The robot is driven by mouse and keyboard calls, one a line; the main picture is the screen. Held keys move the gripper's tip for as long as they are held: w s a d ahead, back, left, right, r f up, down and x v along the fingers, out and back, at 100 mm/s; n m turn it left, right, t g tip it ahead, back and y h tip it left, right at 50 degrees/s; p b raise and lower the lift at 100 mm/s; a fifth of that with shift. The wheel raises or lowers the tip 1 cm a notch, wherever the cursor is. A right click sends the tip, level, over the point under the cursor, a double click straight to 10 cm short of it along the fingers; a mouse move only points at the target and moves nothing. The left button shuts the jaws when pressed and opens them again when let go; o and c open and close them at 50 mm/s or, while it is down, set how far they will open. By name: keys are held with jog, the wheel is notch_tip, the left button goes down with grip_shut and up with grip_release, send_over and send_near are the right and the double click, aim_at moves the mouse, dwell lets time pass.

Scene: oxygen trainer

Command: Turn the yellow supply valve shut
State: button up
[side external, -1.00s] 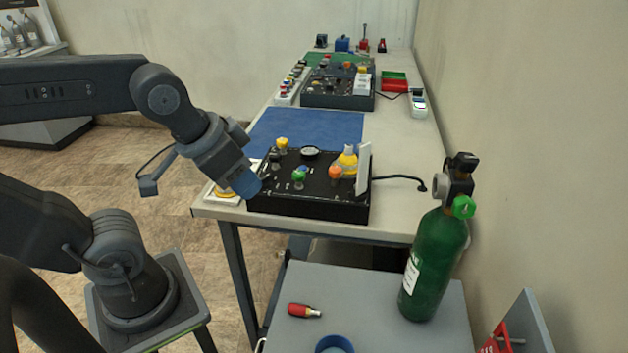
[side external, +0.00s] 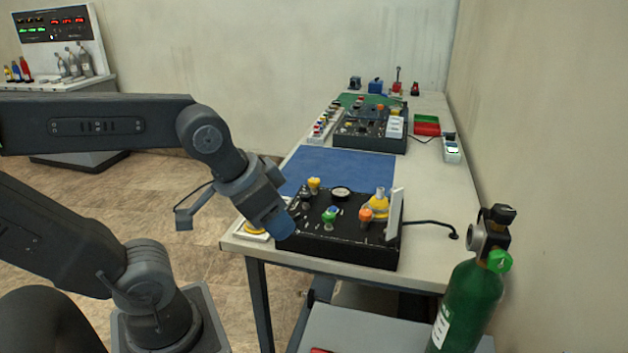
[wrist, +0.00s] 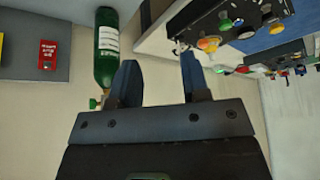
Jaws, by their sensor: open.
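A black trainer box (side external: 345,233) sits on the near end of the table, with knobs on its top. A yellow knob (side external: 314,184) is at its back left, and a larger yellow cone-shaped part (side external: 379,204) is at its right. I cannot tell for sure which is the supply valve. Green (side external: 329,215) and orange (side external: 365,215) knobs are between them. My gripper (side external: 278,224) overlaps the box's left front corner in the side view; contact cannot be told. In the wrist view my gripper (wrist: 160,82) is open with nothing between its fingers; the box (wrist: 190,22) is at upper right.
A green cylinder (side external: 468,305) stands at the right by the wall. A white upright plate (side external: 395,215) is at the box's right edge. A blue mat (side external: 340,172) lies behind the box. A yellow round part (side external: 255,229) lies at the table's left edge.

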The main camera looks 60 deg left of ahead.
jog(key=o, duration=0.3)
jog(key=w+a+r+n+g, duration=0.1)
jog(key=w+a+r+n, duration=0.2)
jog(key=w+n, duration=0.3)
jog(key=shift+w+a+r+g, duration=0.35)
jog(key=shift+w+a, duration=0.45)
jog(key=shift+w, duration=0.15)
jog(key=n+g+h, duration=0.2)
jog(key=n+h, duration=0.2)
jog(key=n, duration=1.4)
send_over(314, 180)
jog(key=s+a, duration=0.3)
jog(key=a, duration=0.2)
notch_tip(314, 180, down, 7)
jog(key=shift+t, duration=0.25)
jog(key=x, duration=1.3)
jog(key=shift+w+d, duration=0.1)
jog(key=shift+d, duration=0.05)
jog(key=c, duration=0.9)
